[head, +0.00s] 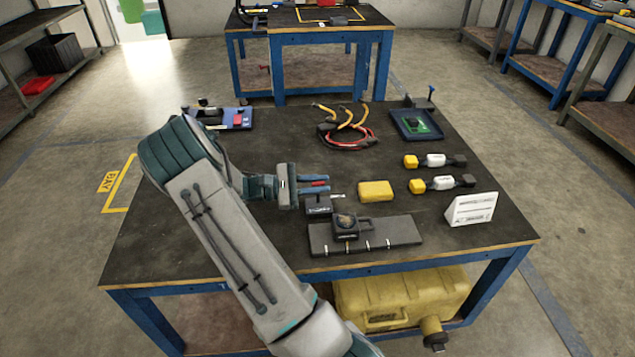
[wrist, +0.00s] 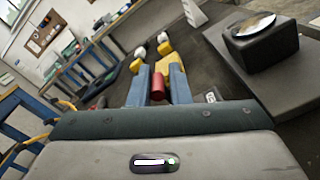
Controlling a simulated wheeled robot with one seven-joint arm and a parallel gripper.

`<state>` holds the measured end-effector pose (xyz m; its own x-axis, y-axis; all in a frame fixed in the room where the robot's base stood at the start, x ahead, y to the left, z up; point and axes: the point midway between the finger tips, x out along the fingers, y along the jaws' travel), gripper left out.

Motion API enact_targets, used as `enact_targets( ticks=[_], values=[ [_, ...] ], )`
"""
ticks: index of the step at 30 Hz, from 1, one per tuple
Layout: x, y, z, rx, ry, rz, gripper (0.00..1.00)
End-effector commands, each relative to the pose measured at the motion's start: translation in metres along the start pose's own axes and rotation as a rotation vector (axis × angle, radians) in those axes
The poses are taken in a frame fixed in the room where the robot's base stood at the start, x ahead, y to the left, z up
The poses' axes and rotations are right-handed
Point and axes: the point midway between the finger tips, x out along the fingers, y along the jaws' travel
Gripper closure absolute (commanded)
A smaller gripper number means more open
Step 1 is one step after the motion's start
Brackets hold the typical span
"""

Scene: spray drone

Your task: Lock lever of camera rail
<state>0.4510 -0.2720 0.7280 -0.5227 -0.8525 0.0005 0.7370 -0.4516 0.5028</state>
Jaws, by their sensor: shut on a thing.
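The camera rail is a dark flat plate (head: 390,235) near the front of the table. A black camera block (head: 346,226) with a round lens sits on it, and it also shows large at the right of the wrist view (wrist: 262,45). My gripper (head: 316,185) is just behind the camera, above a small dark block with white lettering (head: 318,207). Its blue fingers are shut on a red cylindrical lever handle (wrist: 158,86), which also shows as red between the fingers in the head view (head: 319,184). The lever's lower end is hidden.
A yellow block (head: 376,191) lies right of my gripper. Two yellow-white-black tools (head: 436,161) and a white sign (head: 471,209) stand further right. Coiled cables (head: 345,128) and a green-board tray (head: 416,124) are at the back. The table's left part is mostly clear.

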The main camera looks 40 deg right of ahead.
Motion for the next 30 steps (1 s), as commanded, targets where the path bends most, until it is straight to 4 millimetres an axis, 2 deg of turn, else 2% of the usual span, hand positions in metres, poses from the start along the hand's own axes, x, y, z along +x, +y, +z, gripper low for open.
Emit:
enact_targets(
  ticks=[7,21,22,24,30],
  values=[
    [-0.0003,-0.0035,0.0013,0.066,0.002,0.001,1.0],
    [-0.0001,-0.0043,0.0014,0.079,0.003,0.0,1.0],
    [-0.0001,-0.0043,0.0014,0.079,0.003,0.0,0.8],
    [-0.0001,-0.0043,0.0014,0.079,0.003,0.0,0.66],
    [0.0,-0.0042,0.0019,0.078,0.001,0.0,0.66]
  ],
)
